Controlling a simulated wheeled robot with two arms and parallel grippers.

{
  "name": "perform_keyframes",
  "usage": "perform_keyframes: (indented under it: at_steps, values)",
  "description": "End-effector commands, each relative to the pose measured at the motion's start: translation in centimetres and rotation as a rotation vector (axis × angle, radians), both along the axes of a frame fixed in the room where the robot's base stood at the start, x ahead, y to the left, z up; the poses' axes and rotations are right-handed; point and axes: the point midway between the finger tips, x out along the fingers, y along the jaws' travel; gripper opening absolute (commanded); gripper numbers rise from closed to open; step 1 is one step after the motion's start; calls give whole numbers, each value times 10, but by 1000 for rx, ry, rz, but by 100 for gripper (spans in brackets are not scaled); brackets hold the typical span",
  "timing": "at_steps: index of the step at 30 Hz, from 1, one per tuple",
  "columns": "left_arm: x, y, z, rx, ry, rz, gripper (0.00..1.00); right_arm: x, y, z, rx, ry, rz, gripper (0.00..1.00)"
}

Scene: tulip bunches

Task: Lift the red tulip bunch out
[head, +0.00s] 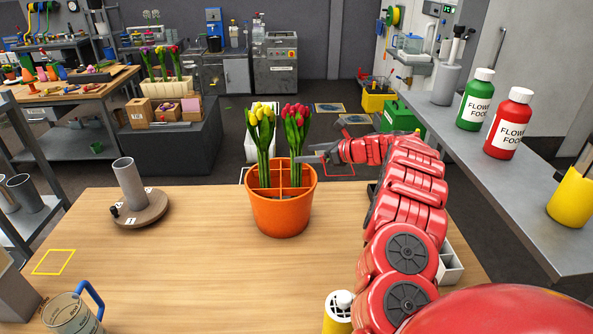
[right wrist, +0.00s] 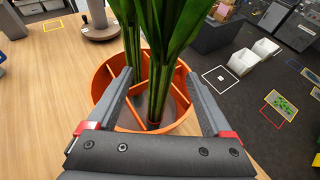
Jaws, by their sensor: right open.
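The red tulip bunch (head: 296,140) stands upright in the right part of a divided orange pot (head: 281,213) on the wooden table. A yellow tulip bunch (head: 262,135) stands beside it in the left part. My right gripper (head: 316,155) reaches in from the right at the height of the red bunch's stems, above the pot rim. In the right wrist view the open right gripper (right wrist: 158,82) has one finger on each side of the red bunch's green stems (right wrist: 160,85), with gaps visible. The blooms are out of that view. My left gripper is not in view.
A grey tube on a round brown base (head: 140,208) stands left of the pot. A measuring jug (head: 72,315) and a yellow-bodied bottle (head: 338,312) are at the front edge. A side counter at right holds flower food bottles (head: 508,125). The table's middle front is clear.

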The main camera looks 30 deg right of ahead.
Motion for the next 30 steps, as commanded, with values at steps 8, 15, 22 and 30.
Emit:
perform_keyframes:
  at_steps: [8, 15, 22, 30]
  values:
    - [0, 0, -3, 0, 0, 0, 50, 12, 4, -9, -3, 2, 1, 85]
    - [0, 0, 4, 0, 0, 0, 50, 33, 9, -21, -6, 3, 0, 85]
    - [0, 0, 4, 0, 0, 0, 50, 45, 15, -23, -3, -1, -1, 85]
    - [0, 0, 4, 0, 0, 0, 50, 46, 17, -24, 1, -1, 0, 85]
